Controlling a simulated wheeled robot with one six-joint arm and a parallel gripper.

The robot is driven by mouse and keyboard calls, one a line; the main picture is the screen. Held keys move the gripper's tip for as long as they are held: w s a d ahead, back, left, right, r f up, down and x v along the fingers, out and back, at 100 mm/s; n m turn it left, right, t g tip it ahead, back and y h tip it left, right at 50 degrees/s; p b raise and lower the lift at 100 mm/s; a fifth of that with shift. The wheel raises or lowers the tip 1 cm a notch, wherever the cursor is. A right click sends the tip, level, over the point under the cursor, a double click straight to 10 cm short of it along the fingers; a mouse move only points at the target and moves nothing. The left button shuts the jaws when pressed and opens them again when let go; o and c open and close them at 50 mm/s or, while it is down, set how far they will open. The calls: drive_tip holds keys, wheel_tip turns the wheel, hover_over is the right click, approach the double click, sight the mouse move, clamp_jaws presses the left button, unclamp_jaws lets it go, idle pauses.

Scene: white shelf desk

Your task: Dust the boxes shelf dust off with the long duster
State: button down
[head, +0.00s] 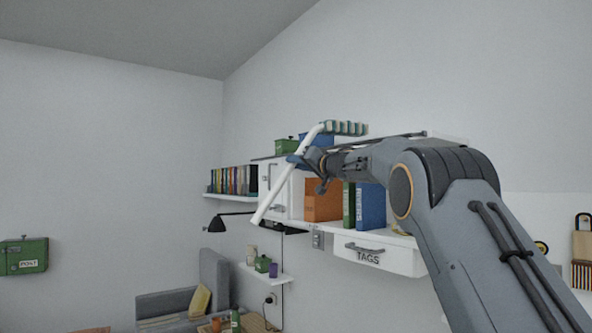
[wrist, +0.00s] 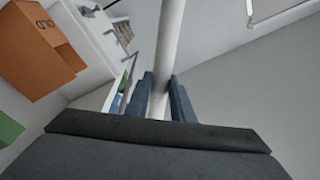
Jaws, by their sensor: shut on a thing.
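My gripper (head: 299,161) is shut on the white handle of the long duster (head: 276,196). In the wrist view the handle (wrist: 169,45) runs up between the two blue fingers (wrist: 162,100). A green box (head: 287,147) and a blue box (head: 318,138) stand high up behind the gripper, above a white cabinet (head: 277,187). Their shelf is mostly hidden by the arm and duster. I cannot make out dust or whether the head touches anything.
A shelf of books (head: 232,180) and a black lamp (head: 217,224) are to the left. The wall above the boxes is clear.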

drive_tip(key=shift+r, duration=0.2)
drive_tip(key=s+a+b, duration=0.1)
drive_tip(key=s+a, duration=0.5)
drive_tip(key=a, duration=0.3)
drive_tip(key=s+a+b, duration=0.1)
drive_tip(key=s+a, duration=0.5)
drive_tip(key=a, duration=0.3)
drive_tip(key=shift+s+a, duration=0.15)
idle(0.7)
